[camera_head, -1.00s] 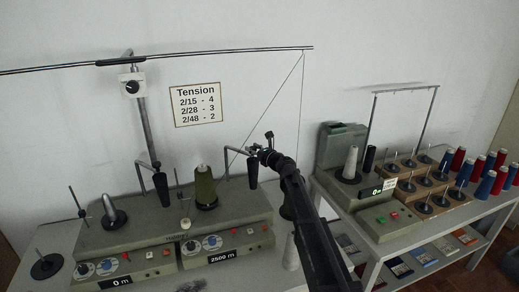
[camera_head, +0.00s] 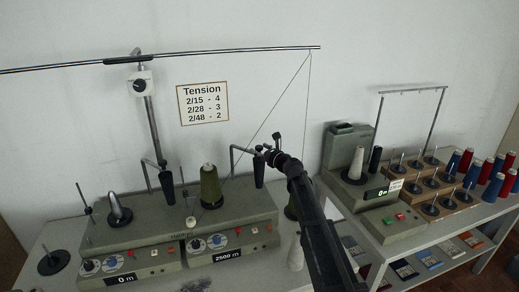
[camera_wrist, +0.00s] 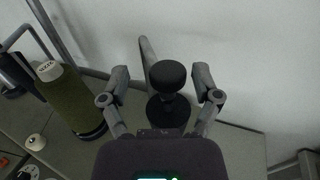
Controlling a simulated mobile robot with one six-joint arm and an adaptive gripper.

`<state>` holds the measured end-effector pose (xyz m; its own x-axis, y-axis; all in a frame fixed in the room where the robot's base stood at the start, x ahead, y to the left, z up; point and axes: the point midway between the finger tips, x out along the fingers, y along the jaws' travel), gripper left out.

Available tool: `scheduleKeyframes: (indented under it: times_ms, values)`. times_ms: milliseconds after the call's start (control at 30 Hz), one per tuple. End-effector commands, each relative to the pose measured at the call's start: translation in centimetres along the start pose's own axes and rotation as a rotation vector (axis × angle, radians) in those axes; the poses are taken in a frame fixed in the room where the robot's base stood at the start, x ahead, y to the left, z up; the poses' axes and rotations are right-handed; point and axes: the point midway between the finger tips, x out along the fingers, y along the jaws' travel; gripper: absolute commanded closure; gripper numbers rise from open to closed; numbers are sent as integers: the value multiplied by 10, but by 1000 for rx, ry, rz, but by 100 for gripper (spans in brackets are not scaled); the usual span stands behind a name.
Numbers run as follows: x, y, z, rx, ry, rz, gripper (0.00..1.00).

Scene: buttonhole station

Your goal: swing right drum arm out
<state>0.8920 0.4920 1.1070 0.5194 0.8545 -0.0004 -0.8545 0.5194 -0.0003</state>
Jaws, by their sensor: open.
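The winder (camera_head: 180,225) stands on the left table. Its right drum arm is a bent grey rod with a black tapered drum (camera_head: 258,174) hanging from it, just right of the olive yarn cone (camera_head: 210,187). My gripper (camera_head: 270,150) is close to the drum's upper right in the head view. In the wrist view, my gripper (camera_wrist: 165,88) is open, with one finger on each side of a round black knob (camera_wrist: 168,75), which looks like the drum's top. I see gaps on both sides. The olive cone (camera_wrist: 70,100) is at the left.
The left drum arm (camera_head: 166,183) is left of the olive cone. A thread runs down from the overhead bar (camera_head: 220,52) near my gripper. White wall lies close behind. A second machine (camera_head: 365,190) and several cones stand on the right table.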

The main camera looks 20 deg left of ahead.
Motion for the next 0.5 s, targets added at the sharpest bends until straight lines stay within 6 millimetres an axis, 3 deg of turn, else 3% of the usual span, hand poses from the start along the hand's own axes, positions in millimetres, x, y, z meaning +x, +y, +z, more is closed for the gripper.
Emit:
scheduleKeyframes:
  times_ms: [500]
  values:
    - [-78, 2, 0, 0, 0, -1, 19]
